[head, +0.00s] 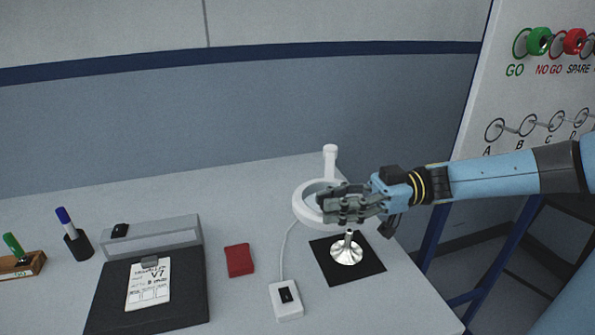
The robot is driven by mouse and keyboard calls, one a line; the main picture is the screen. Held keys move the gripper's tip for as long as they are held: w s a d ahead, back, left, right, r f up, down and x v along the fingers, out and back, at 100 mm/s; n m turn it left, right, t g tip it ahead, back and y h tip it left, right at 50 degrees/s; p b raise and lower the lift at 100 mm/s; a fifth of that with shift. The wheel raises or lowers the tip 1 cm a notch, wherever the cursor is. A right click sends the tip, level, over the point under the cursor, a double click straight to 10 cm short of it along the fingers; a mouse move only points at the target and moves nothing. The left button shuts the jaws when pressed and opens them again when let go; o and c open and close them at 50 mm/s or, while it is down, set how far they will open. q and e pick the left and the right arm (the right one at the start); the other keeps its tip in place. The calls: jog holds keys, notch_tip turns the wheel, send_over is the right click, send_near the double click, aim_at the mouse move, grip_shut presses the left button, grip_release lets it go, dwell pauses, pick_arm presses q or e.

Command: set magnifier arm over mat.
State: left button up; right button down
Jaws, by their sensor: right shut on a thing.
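The magnifier arm (303,207) has a white ring head and a short white post (330,163) behind it at the table's back right. My right gripper (325,204) comes in from the right and is shut on the ring's right side, hiding that part. The ring appears above and slightly behind a small black mat (373,268). A shiny metal piece with a round foot (347,250) stands on this mat, just below my gripper in the picture. A larger dark mat (185,310) lies at the left with a labelled card on it. My left gripper is not in view.
A red block (239,260), a grey box (160,236), a pen cup (77,245) and a wooden holder (25,268) stand further left. A gauge board (530,90) is at right.

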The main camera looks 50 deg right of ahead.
jog(key=s+d+n+g+y+b, duration=0.2)
jog(key=s+d+n+g+b, duration=0.1)
jog(key=s+d+g, duration=0.1)
jog(key=shift+s, duration=0.3)
jog(key=shift+d, duration=0.1)
jog(key=c, duration=1.4)
grip_release()
jog(key=shift+c, duration=0.2)
jog(key=o, duration=0.3)
jog(key=shift+s+d, duration=0.2)
jog(key=shift+d, duration=0.05)
jog(key=shift+o, duration=0.2)
jog(key=shift+a, duration=0.1)
